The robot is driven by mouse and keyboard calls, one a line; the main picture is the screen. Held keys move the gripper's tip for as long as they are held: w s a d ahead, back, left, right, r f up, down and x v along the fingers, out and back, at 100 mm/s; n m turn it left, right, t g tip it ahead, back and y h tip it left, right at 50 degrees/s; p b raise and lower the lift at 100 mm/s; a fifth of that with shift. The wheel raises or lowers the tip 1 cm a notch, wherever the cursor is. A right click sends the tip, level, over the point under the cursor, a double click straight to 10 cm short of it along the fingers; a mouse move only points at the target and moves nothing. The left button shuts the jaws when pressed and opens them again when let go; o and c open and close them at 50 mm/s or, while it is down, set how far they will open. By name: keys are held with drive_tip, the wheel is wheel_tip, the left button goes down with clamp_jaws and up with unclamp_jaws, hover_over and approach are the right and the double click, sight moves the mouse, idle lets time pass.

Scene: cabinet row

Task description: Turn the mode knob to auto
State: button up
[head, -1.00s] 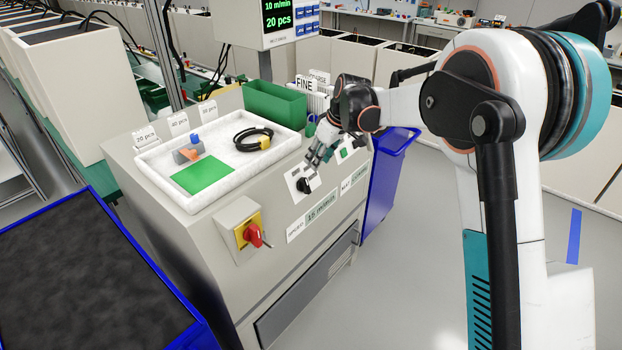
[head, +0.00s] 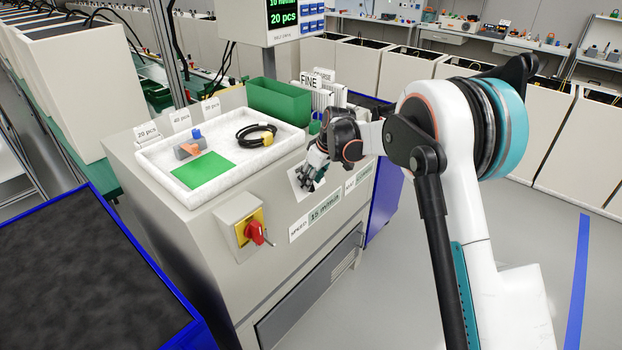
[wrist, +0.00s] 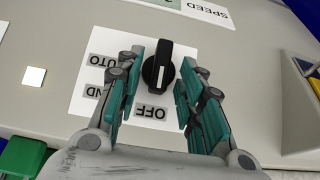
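The mode knob (wrist: 158,66) is a black rotary knob on a white plate (wrist: 190,50) in the wrist view. Its white line points down in the picture, towards the OFF label (wrist: 150,112). The AUTO label (wrist: 106,61) is to its left, with a partly hidden label ending in "ND" below that. My gripper (wrist: 155,90) is open, with one teal-padded finger on each side of the knob. Gaps show between fingers and knob. In the head view my gripper (head: 309,180) is at the plate on the grey cabinet (head: 290,195) and mostly hides the knob.
A red switch handle (head: 255,233) on a yellow plate sticks out to the left of the knob. A white tray (head: 180,198) with a cable and small parts lies on top of the cabinet. A green bin (head: 280,103) stands behind, and a blue cart (head: 385,205) beside it.

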clamp_jaws()
drive_tip(key=shift+w+d+m+g+y+p, duration=0.25)
drive_tip(key=shift+m+g+y+p, duration=0.3)
drive_tip(key=shift+m+g, duration=0.25)
drive_tip(key=shift+w+d+f+m+g+y+b, duration=0.15)
drive_tip(key=shift+d+f+m+g+y+b, duration=0.35)
drive_tip(key=shift+m+y, duration=1.15)
drive_tip(key=shift+w+d+f+m+g+y+b, duration=0.1)
drive_tip(key=shift+f+m+g+y+b, duration=0.45)
drive_tip(key=shift+m+y, duration=1.15)
drive_tip(key=shift+w+d+f+m+g+y+b, duration=0.25)
drive_tip(key=shift+m+g+y+b, duration=0.55)
drive_tip(key=shift+m+y, duration=0.85)
drive_tip(key=shift+s+r, duration=0.1)
